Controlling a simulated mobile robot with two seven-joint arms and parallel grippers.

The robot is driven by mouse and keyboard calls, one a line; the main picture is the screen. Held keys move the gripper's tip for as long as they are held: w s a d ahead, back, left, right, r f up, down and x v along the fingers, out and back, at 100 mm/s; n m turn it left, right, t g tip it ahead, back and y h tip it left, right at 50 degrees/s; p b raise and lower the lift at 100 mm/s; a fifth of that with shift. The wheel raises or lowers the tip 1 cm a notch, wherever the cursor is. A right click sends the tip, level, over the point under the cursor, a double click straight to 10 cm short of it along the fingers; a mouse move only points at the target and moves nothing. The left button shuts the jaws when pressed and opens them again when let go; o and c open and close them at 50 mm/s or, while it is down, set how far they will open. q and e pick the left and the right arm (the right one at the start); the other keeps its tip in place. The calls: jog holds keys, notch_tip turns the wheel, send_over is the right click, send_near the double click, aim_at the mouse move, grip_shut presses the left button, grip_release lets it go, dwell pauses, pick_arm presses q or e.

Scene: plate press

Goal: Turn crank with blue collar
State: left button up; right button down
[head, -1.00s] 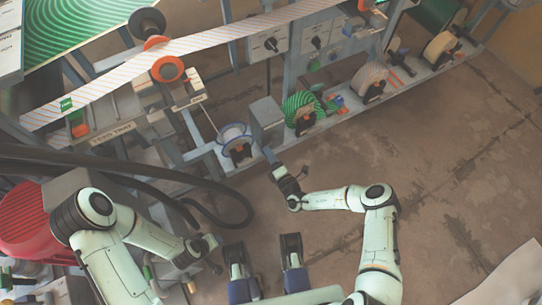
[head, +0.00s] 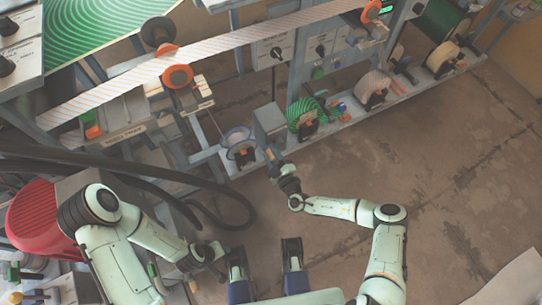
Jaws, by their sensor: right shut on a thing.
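The crank's blue collar (head: 236,136) shows as a blue ring on the low rail of the press, left of a grey box. A dark block with an orange part sits at its front. My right gripper (head: 271,157) reaches up from the lower right, just right of the collar and below the grey box. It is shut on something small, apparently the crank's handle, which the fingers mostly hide. My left gripper (head: 219,269) hangs low beside the red machine, away from the crank; its fingers are too small and dark to read.
A green-striped roll (head: 303,115) stands right of the grey box (head: 269,120), with more rolls along the rail. Black hoses (head: 150,172) loop between my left arm and the press. A red ribbed housing (head: 38,216) is at far left.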

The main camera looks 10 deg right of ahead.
jog(key=m, duration=0.1)
jog(key=d+r+m, duration=0.1)
jog(key=m, duration=0.2)
jog(key=shift+w+d+r+m, duration=0.25)
jog(key=shift+w+d+m, duration=0.05)
jog(key=shift+d, duration=0.05)
jog(key=shift+w+d+r+m, duration=0.1)
jog(key=shift+d+r+m, duration=0.15)
jog(key=shift+m, duration=0.6)
jog(key=shift+d+r+m, duration=0.1)
jog(key=shift+d+m, duration=0.1)
jog(key=shift+m, duration=0.65)
jog(key=c, duration=0.9)
grip_release()
jog(key=shift+o, duration=0.6)
jog(key=shift+a, duration=0.1)
jog(key=shift+r, duration=0.1)
